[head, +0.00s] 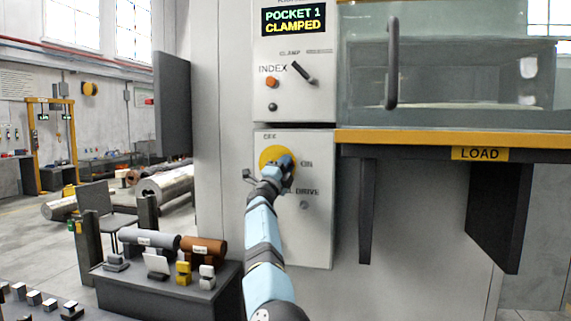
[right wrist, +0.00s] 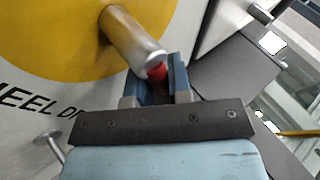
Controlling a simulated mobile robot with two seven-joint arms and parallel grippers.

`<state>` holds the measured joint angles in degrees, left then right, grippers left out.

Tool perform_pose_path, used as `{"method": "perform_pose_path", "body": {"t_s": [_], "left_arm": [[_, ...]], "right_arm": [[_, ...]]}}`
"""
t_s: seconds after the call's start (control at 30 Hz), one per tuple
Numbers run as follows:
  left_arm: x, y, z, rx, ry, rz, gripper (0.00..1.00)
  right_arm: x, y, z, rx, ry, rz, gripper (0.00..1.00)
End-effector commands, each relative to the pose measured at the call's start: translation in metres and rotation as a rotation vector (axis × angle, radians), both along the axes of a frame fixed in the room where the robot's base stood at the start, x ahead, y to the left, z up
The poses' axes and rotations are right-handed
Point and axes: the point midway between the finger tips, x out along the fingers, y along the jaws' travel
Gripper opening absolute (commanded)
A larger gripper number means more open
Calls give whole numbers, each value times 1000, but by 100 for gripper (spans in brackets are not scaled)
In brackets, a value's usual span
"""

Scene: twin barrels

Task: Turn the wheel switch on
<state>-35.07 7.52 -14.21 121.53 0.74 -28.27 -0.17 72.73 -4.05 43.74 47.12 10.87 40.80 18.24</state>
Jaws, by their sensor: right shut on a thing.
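The wheel switch has a yellow disc (head: 265,157) on the lower grey panel of the machine. An "ON" label is to its right and a small, blurred label is above it. My right gripper (head: 285,162) is at the right side of the disc and covers the switch handle there. In the right wrist view, a silver handle (right wrist: 133,40) with a red end stands against the yellow disc (right wrist: 50,35). The fingers of my right gripper (right wrist: 158,80) are shut on its red end. My left gripper is not in view.
A screen (head: 293,20) above reads "POCKET 1 CLAMPED". An orange INDEX button (head: 271,83) and a black lever (head: 303,72) are below it. A yellow LOAD ledge (head: 450,140) juts out at right. A dark table (head: 165,290) with cylinders and blocks stands at lower left.

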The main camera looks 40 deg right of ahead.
Motion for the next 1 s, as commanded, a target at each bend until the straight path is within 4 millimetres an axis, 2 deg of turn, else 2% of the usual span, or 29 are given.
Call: {"method": "perform_pose_path", "body": {"t_s": [0.4, 0.93, 0.97, 1.0], "left_arm": [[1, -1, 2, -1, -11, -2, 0], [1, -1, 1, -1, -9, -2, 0], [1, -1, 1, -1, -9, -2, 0], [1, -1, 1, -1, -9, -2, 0]], "right_arm": [[-1, -1, -8, 114, -133, -1, 0], [-1, -1, -8, 127, -150, -1, 0], [-1, -1, -8, 128, -151, 0, 24], [-1, -1, -8, 127, -150, -1, 33]]}}
